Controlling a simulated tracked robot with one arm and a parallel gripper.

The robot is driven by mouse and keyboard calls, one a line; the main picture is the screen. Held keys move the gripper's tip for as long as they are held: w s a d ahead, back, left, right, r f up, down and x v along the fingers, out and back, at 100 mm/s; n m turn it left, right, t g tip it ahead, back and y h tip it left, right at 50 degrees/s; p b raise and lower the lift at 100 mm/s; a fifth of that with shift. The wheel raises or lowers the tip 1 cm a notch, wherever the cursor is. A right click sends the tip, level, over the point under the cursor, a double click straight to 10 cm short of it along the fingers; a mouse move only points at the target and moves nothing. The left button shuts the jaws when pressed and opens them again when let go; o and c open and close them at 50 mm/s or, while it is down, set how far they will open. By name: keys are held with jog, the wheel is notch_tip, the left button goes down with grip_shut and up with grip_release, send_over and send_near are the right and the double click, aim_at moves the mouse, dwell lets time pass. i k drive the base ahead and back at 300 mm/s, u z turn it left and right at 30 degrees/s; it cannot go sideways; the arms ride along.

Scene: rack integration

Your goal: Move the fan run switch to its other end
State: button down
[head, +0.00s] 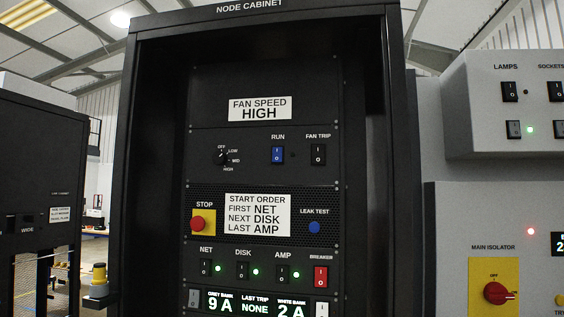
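The fan run switch (278,155) is a blue rocker under the label RUN, in the fan panel of the black node cabinet (128,150). Its face carries I and O marks; which end is pressed is too small to tell. A plate above reads FAN SPEED HIGH (260,108). My gripper does not show in the head view.
Below are a red STOP button (198,223), a blue LEAK TEST button (314,227), NET, DISK and AMP switches with green lamps, and a red breaker (321,276). Grey boxes with a main isolator (496,293) stand right. The cabinet frame edges surround the recessed panels.

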aim_at(277, 153)
jog(key=k, duration=1)
jog(key=u, duration=0.5)
jog(key=i, duration=2.35)
jog(key=z, duration=0.45)
